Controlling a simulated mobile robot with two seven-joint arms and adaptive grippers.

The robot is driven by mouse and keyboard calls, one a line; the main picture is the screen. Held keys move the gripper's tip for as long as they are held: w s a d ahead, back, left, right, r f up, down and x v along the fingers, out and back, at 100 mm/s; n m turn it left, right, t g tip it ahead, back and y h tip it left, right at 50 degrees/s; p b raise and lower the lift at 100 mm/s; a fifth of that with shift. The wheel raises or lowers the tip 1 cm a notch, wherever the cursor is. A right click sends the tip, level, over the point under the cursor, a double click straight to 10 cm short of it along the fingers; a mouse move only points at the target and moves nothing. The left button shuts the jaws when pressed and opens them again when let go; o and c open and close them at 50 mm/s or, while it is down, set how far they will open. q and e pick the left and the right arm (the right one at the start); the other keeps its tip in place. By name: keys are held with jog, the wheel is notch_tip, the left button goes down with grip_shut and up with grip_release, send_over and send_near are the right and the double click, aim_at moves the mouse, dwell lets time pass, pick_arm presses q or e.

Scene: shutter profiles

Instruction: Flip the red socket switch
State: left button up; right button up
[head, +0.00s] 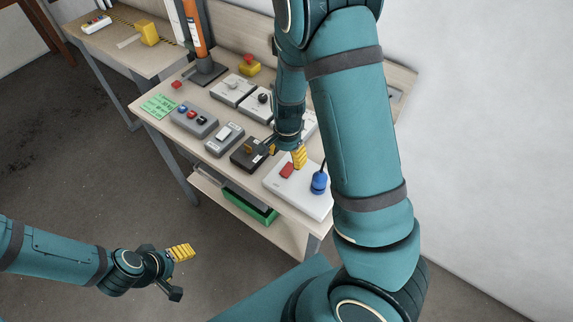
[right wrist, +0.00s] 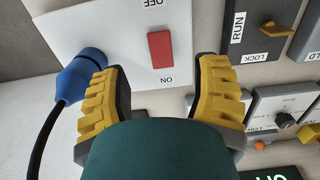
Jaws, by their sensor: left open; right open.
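The red socket switch (head: 287,171) is a small red rocker on a white socket panel (head: 309,205) at the near right end of the table. In the right wrist view the red switch (right wrist: 160,49) sits between OFF and ON labels, ahead of my fingertips. A blue plug (right wrist: 80,78) with a black cable is in the same panel. My right gripper (right wrist: 161,67) is open and empty, its yellow-padded fingers on either side of the switch's line; contact cannot be told. My left gripper (head: 178,274) is open and empty, low, away from the table.
A dark box with a RUN/LOCK knob (right wrist: 272,35) lies beside the socket panel. Grey switch boxes (head: 225,140), a button box (head: 194,120) and a green sheet (head: 158,107) lie further left. A green bin (head: 250,206) is below the tabletop. My right arm hides part of the table.

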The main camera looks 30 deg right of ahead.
aim_at(287, 171)
jog(key=shift+r, duration=2.75)
jog(key=shift+s, duration=0.1)
